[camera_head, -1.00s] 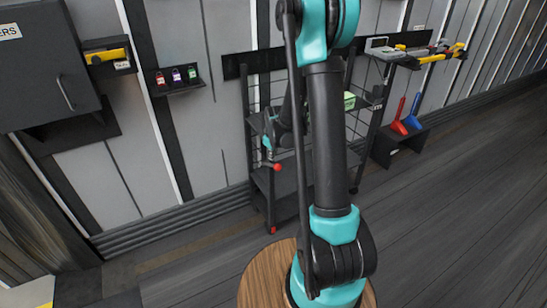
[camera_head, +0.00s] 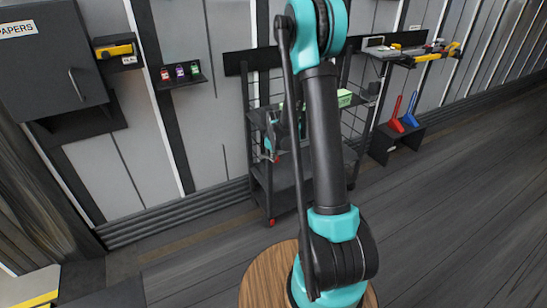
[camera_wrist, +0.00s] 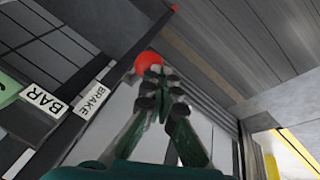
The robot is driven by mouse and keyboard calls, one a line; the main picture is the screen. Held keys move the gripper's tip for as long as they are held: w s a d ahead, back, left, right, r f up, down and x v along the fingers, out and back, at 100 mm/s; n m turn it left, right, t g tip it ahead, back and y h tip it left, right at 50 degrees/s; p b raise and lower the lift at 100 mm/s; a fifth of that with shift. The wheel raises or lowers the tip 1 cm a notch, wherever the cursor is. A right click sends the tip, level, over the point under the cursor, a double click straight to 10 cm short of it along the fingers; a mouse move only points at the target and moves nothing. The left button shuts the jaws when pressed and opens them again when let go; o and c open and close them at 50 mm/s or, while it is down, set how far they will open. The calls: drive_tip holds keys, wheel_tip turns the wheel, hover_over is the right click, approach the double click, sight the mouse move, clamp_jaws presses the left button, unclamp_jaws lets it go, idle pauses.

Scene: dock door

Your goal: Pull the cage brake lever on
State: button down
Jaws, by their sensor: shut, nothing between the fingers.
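The brake lever's round red knob (camera_wrist: 148,60) shows in the wrist view, at the tips of my gripper (camera_wrist: 155,73). The fingers are shut with nothing between them, and their tips overlap the knob's lower edge in the picture. I cannot tell whether they touch it. A white BRAKE label (camera_wrist: 95,100) is on the cage to the left of the knob. In the head view the dark cage (camera_head: 283,178) stands against the wall, partly hidden behind my arm. My gripper (camera_head: 272,147) is at its left side there, and the lever is mostly hidden.
A BAR label (camera_wrist: 43,100) sits beside the BRAKE label. A grey PAPERS box (camera_head: 50,65) and a small shelf with padlocks (camera_head: 181,75) are on the wall at left. A red brush and blue dustpan (camera_head: 405,112) stand at right. The floor in front is clear.

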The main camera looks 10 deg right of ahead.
drive_tip(key=shift+d, duration=0.1)
drive_tip(key=s+r, duration=0.7)
drive_tip(key=r, duration=0.1)
drive_tip(key=shift+s+a+r, duration=0.35)
drive_tip(key=shift+a+r, duration=0.05)
drive_tip(key=s+d+r+m, duration=0.1)
drive_tip(key=s+m, duration=0.7)
drive_tip(key=s, duration=1.6)
drive_tip(key=shift+s+d+r+m, duration=0.15)
drive_tip(key=shift+s+d+m, duration=0.15)
drive_tip(key=shift+s+d, duration=0.1)
